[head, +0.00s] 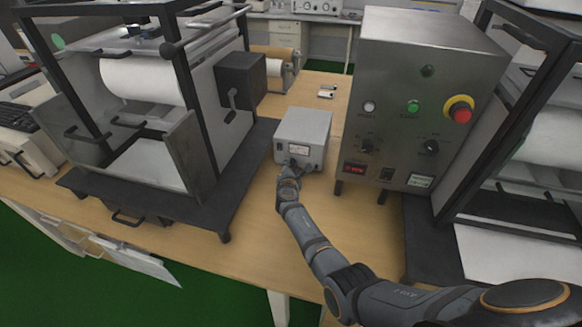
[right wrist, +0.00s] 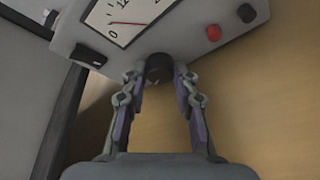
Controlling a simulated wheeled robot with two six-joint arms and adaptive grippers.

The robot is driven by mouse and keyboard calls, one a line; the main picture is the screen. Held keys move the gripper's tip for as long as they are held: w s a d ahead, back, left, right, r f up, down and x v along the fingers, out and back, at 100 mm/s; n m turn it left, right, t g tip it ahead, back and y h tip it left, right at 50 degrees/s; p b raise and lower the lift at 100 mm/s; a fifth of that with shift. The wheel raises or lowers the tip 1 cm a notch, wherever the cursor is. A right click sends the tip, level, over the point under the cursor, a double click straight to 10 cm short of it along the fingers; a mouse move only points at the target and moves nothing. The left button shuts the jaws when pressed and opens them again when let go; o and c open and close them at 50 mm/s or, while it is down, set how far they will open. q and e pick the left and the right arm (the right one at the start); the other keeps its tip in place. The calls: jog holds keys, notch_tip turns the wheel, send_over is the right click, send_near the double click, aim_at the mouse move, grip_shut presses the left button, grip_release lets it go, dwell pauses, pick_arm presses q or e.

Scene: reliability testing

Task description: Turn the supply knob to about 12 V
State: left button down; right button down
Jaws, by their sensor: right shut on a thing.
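The power supply is a small light grey box (head: 305,128) on the wooden table, in the middle of the head view. Its front also shows in the right wrist view (right wrist: 185,45), with a white meter (right wrist: 130,16), a black switch, and a red and a black terminal. The meter's red needle lies low on the scale, a little above the 0 mark; the upper scale is cut off. My right gripper (head: 292,168) is at the front of the box. In the right wrist view its fingers (right wrist: 159,72) are shut on the dark round knob (right wrist: 159,68).
A tall metal control cabinet (head: 425,90) with buttons and a red emergency stop (head: 461,112) stands close to the right of the supply. A black-framed roll machine (head: 150,100) stands to the left. Small items (head: 326,91) lie behind the supply. The table front (head: 257,232) is clear.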

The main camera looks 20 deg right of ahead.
jog(key=shift+f+m+b, duration=0.2)
jog(key=shift+m+b, duration=0.1)
jog(key=shift+b, duration=0.4)
jog(key=m+b, duration=0.1)
jog(key=b, duration=0.2)
jog(key=m+t+y+b, duration=0.1)
jog(key=m+b, duration=0.1)
jog(key=shift+d+f+t+b, duration=0.1)
jog(key=shift+f+t+b, duration=0.1)
jog(key=shift+t+b, duration=0.15)
jog(key=shift+m+b, duration=0.5)
jog(key=shift+b, duration=0.25)
jog(key=shift+r+m+t+b, duration=0.25)
jog(key=shift+m+b, duration=0.25)
jog(key=shift+b, duration=0.15)
jog(key=c, duration=1)
grip_release()
jog(key=shift+c, duration=0.2)
jog(key=v, duration=0.7)
jog(key=shift+s, duration=0.3)
